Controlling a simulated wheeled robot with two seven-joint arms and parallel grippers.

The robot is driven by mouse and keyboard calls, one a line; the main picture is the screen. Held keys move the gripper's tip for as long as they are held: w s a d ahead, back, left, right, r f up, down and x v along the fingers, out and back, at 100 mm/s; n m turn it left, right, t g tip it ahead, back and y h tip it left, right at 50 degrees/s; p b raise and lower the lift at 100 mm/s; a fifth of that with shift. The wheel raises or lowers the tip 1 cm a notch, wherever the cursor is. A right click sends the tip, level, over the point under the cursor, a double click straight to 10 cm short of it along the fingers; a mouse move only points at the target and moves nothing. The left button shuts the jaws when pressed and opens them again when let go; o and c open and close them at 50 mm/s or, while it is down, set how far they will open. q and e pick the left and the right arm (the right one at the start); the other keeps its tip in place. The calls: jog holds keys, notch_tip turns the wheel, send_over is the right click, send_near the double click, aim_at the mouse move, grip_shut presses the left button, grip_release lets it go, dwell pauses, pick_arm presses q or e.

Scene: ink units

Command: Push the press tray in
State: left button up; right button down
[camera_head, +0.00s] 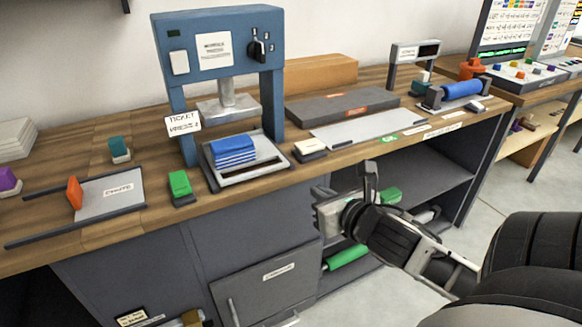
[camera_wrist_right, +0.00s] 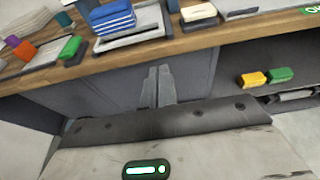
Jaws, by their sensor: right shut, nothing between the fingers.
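The press tray (camera_head: 278,165) is a pale shallow tray with a dark rim, sticking out in front of the blue ticket press (camera_head: 218,45) on the bench. A stack of blue sheets (camera_head: 235,150) lies in it. In the right wrist view, the tray (camera_wrist_right: 160,38) and the blue stack (camera_wrist_right: 112,18) show at the top. My right gripper (camera_head: 325,212) is in front of the bench, lower and to the right of the tray, apart from it. Its two fingers (camera_wrist_right: 158,85) are together and empty. My left gripper is not in view.
A green block (camera_head: 179,183) stands left of the tray, and a cream block (camera_head: 309,148) stands right of it. The bench's front edge runs just before the tray. Below, a cabinet door (camera_head: 268,285) with a handle and an open shelf (camera_head: 425,185) show.

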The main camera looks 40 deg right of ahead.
aim_at(285, 166)
jog(key=x, duration=0.9)
jog(key=r+x, duration=0.1)
jog(key=x, duration=0.3)
jog(key=shift+w+f, duration=0.15)
jog(key=shift+w, duration=0.3)
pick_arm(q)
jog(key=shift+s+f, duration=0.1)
